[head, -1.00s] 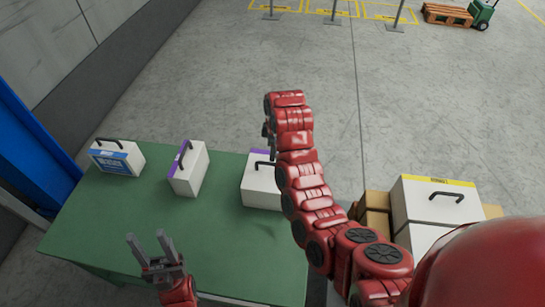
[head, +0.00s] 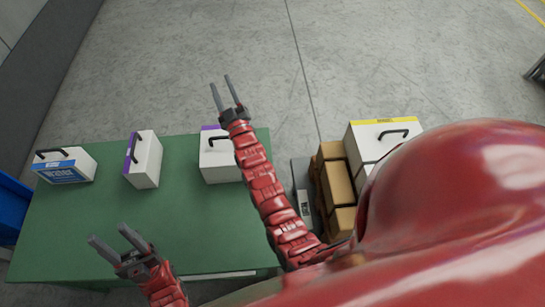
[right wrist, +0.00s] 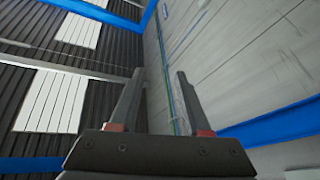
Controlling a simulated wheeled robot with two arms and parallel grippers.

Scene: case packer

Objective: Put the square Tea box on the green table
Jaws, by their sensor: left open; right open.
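The green table (head: 90,222) is on the left in the head view, with several white handled boxes on it. No label reading Tea can be read. A white box with a yellow strip (head: 365,138) and black handle sits right of the table, beside brown cartons; its text is too small to read. My left gripper (head: 108,234) is open and empty over the table's front part. My right gripper (head: 220,80) is open and empty, reaching past the table's far edge over the floor. The right wrist view shows its open fingers (right wrist: 160,72) with nothing between them.
On the table stand a blue-labelled Water box (head: 62,168), a purple-striped box (head: 147,162) and another purple-marked box (head: 216,160) close to my right arm. Brown cartons (head: 338,180) stand right of the table. The table's middle is clear.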

